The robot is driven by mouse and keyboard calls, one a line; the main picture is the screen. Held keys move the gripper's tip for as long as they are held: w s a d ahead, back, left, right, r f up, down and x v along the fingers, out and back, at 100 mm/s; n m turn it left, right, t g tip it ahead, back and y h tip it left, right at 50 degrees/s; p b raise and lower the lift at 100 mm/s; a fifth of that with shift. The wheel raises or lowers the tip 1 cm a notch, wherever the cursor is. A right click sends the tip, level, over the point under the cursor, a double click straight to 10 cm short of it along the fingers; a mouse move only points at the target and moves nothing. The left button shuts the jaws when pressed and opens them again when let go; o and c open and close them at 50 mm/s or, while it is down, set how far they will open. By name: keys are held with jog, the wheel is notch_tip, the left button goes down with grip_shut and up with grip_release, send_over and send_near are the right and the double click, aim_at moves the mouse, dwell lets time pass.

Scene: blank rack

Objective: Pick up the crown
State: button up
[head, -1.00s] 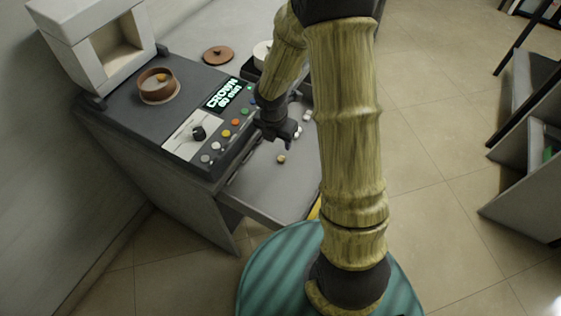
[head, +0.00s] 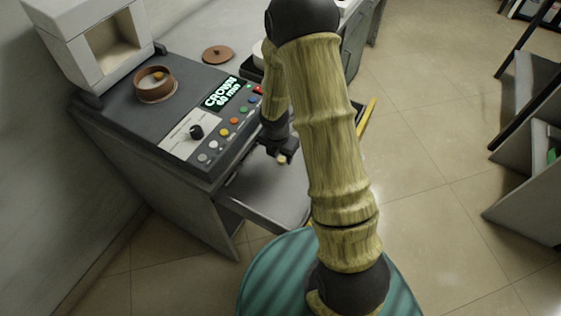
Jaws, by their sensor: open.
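A small tan piece, which looks like the crown (head: 281,160), is on the grey pull-out shelf (head: 262,197) at the front of the machine. It is too small to make out its shape. My gripper (head: 283,155) is open and right at this piece, with the dark fingers partly covering it. I cannot tell whether the fingers touch it. My arm hides the right part of the shelf.
The grey machine carries a control panel (head: 205,143) with coloured buttons and a display reading "CROWN 60 min". Shelving (head: 525,160) stands right.

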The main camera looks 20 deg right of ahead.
jog(key=shift+w+f, duration=0.15)
jog(key=shift+f, duration=0.75)
jog(key=shift+d, duration=0.1)
grip_shut()
